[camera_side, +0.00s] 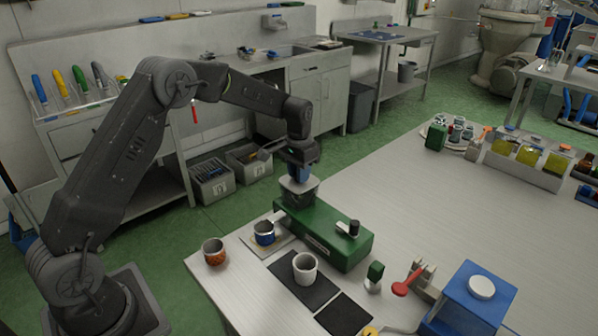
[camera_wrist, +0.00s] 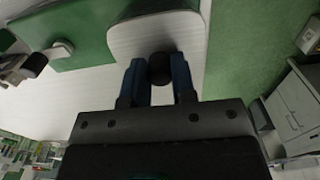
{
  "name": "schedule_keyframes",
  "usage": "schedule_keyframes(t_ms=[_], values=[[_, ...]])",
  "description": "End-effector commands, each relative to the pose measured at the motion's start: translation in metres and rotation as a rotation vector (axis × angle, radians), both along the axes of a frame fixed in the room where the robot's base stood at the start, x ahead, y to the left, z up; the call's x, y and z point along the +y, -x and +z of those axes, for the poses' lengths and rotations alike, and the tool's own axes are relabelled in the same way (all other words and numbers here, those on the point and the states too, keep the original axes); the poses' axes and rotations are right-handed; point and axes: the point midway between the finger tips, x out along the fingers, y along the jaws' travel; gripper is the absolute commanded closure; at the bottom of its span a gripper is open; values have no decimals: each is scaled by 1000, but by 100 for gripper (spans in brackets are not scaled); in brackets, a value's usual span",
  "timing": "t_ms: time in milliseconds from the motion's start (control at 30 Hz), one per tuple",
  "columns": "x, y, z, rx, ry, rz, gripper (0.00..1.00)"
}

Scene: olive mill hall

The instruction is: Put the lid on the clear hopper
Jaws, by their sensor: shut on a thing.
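The lid is a pale, rounded plate with a dark knob, seen in the side view (camera_side: 299,184) and, from close up, in the wrist view (camera_wrist: 125,36). My gripper (camera_side: 297,172) points down over the end of the green machine (camera_side: 335,240). In the wrist view my gripper's blue fingers (camera_wrist: 158,80) are shut on the knob. The clear hopper (camera_side: 297,197) stands on the machine's far left end, right below the lid. The lid looks level and very close to the hopper's rim; I cannot tell whether they touch. The wrist view hides the hopper.
A white cup (camera_side: 305,268) stands on a black mat beside the machine. A blue enamel cup (camera_side: 264,233) and a brown cup (camera_side: 214,252) are to its left. A blue box (camera_side: 468,300) and a red tamper-like tool (camera_side: 401,288) are at front right. The table's middle is clear.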

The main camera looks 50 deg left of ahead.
Motion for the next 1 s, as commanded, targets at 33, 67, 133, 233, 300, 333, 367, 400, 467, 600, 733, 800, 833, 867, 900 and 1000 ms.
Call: schedule_keyframes(t_ms=[33,67,133,233,300,333,367,400,467,600,733,800,833,867,900,1000], values=[[0,0,0,0,0,0,91],[0,0,-1,0,0,0,91],[0,0,-2,0,0,0,91],[0,0,-3,0,0,0,91],[0,0,-3,0,0,0,91],[0,0,-3,0,0,0,91],[0,0,-3,0,0,0,91],[0,0,-3,0,0,0,91],[0,0,-3,0,0,0,71],[0,0,-3,0,0,0,57],[0,0,-3,0,0,0,46],[0,0,-3,0,0,0,46],[0,0,-3,0,0,0,46],[0,0,-3,0,0,0,46],[0,0,-3,1,0,0,44],[0,0,-3,1,0,0,34]])
